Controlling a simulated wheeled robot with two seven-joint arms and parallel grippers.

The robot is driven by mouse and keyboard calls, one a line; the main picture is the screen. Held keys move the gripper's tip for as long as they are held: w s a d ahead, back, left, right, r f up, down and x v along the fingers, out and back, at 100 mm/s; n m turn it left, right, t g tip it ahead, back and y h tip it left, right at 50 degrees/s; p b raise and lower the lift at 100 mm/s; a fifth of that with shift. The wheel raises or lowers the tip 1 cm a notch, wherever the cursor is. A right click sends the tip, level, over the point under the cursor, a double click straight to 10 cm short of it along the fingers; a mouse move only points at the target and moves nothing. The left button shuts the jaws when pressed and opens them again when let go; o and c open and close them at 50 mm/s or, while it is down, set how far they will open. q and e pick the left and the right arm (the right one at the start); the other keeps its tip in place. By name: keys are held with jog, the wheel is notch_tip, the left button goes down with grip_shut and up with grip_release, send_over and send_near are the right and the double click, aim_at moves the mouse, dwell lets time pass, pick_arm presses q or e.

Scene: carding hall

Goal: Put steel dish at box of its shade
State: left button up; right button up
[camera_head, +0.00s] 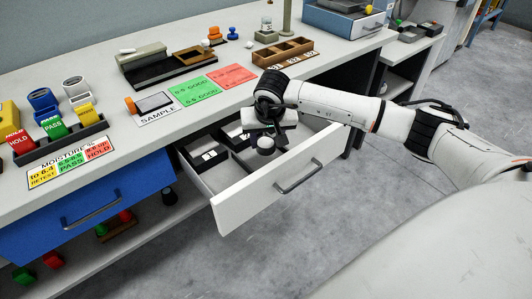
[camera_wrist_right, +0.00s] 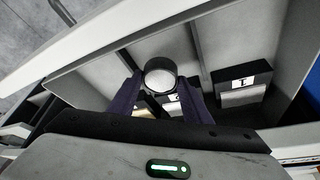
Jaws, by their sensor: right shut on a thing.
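The steel dish (camera_head: 266,146), small and round with a pale grey top, is at my right gripper (camera_head: 262,133) over the open drawer. In the right wrist view the dish (camera_wrist_right: 160,75) sits between the fingertips of my right gripper (camera_wrist_right: 161,84), which is shut on it. A dark box marked 1 (camera_wrist_right: 240,83) lies in the drawer to the right in the wrist view. A second box marked 2 (camera_wrist_right: 173,97) is partly hidden by the gripper. My left gripper is not in view.
The white drawer (camera_head: 270,190) stands open below the bench. Bench top holds a SAMPLE mat (camera_head: 155,109), a green card (camera_head: 193,90), a red card (camera_head: 231,75), a wooden tray (camera_head: 283,53) and a stamp rack (camera_head: 60,144). Drawer walls surround the gripper.

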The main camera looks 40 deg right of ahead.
aim_at(267, 147)
jog(key=shift+f, duration=2.4)
jog(key=shift+f, duration=0.15)
jog(key=o, duration=1.2)
jog(key=shift+r, duration=0.45)
jog(key=v, duration=1.1)
jog(key=shift+s+a+r, duration=0.15)
jog(key=shift+r, duration=0.05)
